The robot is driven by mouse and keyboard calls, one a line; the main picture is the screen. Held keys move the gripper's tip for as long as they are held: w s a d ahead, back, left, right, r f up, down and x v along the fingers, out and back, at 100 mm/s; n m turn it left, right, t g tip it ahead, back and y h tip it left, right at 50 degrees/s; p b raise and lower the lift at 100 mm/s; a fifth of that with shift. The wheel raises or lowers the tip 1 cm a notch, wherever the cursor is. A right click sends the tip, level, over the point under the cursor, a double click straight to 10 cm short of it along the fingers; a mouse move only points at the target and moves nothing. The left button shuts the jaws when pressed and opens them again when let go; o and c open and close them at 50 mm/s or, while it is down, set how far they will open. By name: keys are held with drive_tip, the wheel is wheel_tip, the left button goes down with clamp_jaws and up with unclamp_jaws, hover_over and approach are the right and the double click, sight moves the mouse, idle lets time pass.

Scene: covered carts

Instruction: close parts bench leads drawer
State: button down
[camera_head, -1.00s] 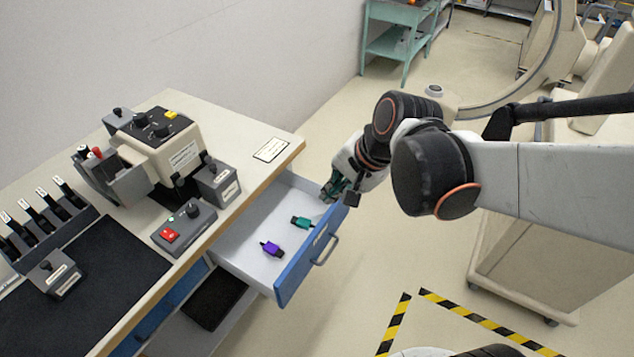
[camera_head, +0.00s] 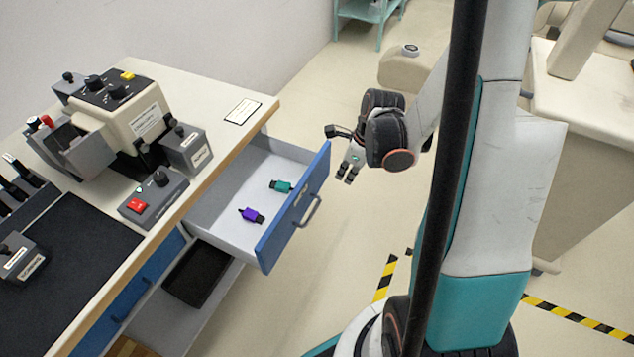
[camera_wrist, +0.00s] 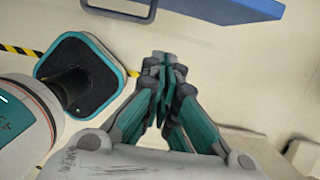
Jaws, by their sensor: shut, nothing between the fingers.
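The blue-fronted drawer (camera_head: 294,210) of the bench stands pulled out, with its grey-white inside showing. A purple connector (camera_head: 252,215) and a teal connector (camera_head: 281,186) lie in it. My gripper (camera_head: 347,177) is outside the drawer, to the right of its front, apart from it. In the wrist view my gripper (camera_wrist: 166,62) has its fingers together with nothing between them. The drawer front (camera_wrist: 225,8) and its grey handle (camera_wrist: 120,10) show at the top of that view.
The bench top (camera_head: 215,125) holds a beige device (camera_head: 125,112), a control box with a red switch (camera_head: 152,200) and a black mat (camera_head: 75,250). A black tray (camera_head: 197,273) sits under the drawer. A beige covered cart (camera_head: 580,130) stands at the right. Floor in front of the drawer is clear.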

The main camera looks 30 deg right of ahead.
drive_tip(key=w+a+f+b, duration=0.3)
drive_tip(key=w+f+b, duration=0.2)
drive_tip(key=f, duration=0.4)
drive_tip(key=shift+a+f, duration=0.35)
drive_tip(key=shift+w, duration=0.1)
